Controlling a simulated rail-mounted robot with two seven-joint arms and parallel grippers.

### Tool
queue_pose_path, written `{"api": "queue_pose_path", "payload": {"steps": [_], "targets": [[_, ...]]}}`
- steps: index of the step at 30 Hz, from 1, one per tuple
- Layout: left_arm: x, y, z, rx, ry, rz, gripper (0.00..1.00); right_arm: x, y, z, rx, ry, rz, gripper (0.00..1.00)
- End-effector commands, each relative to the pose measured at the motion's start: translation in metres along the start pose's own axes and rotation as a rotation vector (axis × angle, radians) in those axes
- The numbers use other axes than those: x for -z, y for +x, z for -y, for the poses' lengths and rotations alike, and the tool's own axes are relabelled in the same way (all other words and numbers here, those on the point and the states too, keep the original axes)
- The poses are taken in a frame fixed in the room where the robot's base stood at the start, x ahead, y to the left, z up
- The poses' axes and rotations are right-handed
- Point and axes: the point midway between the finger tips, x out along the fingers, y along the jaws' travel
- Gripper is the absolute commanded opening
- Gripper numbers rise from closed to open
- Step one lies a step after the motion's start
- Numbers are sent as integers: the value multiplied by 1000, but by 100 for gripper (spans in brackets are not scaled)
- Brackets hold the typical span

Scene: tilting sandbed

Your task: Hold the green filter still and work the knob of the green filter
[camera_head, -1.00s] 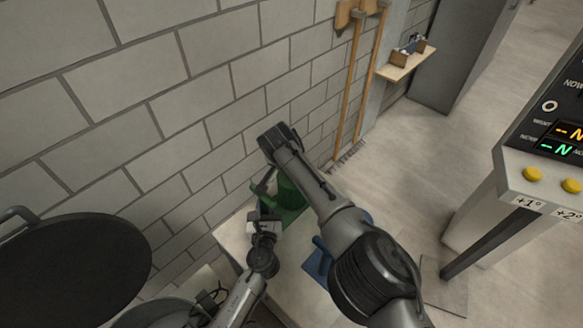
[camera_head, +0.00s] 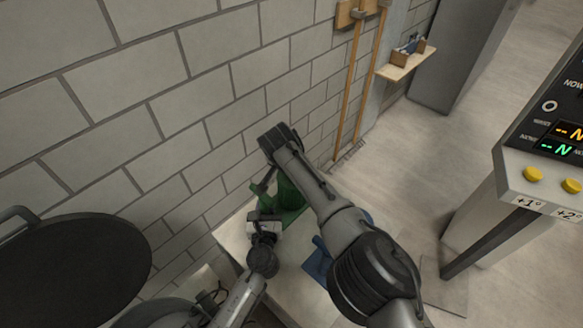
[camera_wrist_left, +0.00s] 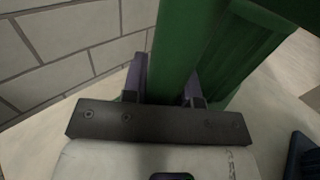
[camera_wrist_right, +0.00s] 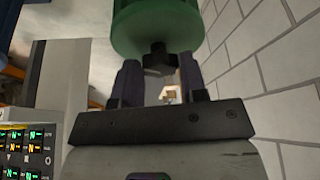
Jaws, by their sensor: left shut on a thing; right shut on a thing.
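The green filter (camera_head: 290,194) stands on a pale table top near the block wall, partly hidden behind my right arm. My left gripper (camera_wrist_left: 166,82) is shut on a green upright part of the filter (camera_wrist_left: 178,40); its fingers show on either side of it. In the head view this gripper (camera_head: 264,214) is at the filter's left front. My right gripper (camera_wrist_right: 160,75) is shut on the filter's dark knob (camera_wrist_right: 158,58), which juts from the round end of the green body (camera_wrist_right: 158,25). The head view does not show the knob clearly.
A blue object (camera_head: 318,262) lies on the pale table (camera_head: 290,285) to the right of the filter. A control panel with yellow buttons (camera_head: 533,174) stands at the right. A large dark round pan (camera_head: 70,270) is at the left.

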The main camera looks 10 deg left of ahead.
Motion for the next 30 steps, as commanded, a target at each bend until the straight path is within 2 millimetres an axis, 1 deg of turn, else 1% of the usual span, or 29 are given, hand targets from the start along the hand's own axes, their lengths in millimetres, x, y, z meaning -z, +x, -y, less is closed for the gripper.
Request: {"api": "queue_pose_path", "payload": {"steps": [5,21,30], "targets": [[-1,0,0,0,-1,2,0,-2,1,0,16,-38,5,15],[-1,0,0,0,-1,2,0,-1,1,-2,150,-355,5,15],[-1,0,0,0,-1,2,0,-1,1,-3,194,-463,5,15]]}}
